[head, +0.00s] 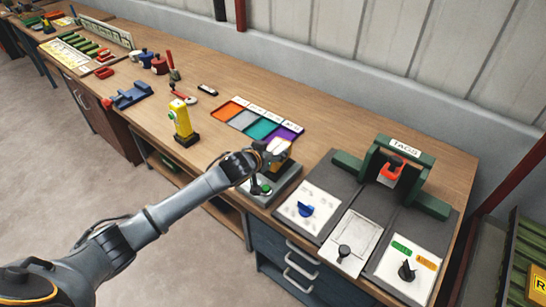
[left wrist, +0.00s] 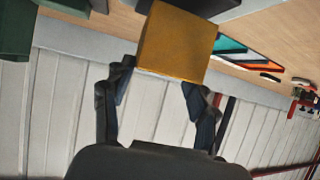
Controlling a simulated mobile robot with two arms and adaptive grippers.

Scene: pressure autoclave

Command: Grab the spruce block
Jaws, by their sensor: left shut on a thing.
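The spruce block (left wrist: 175,42) is a tan-orange wooden block between the fingers of my left gripper (left wrist: 157,80) in the left wrist view. My left gripper (head: 270,154) is shut on it. In the head view the gripper is above a grey device with a green button (head: 261,188) near the bench's front edge. The block is mostly hidden behind the gripper there, with a small yellowish part showing. I cannot tell whether the block touches the device. My right gripper is not in view.
A tray with orange, grey, teal and purple sections (head: 258,126) lies behind the gripper. A yellow handheld device (head: 181,118) stands to its left. To the right are a TAGS station (head: 405,146) and a panel with a blue knob (head: 306,209).

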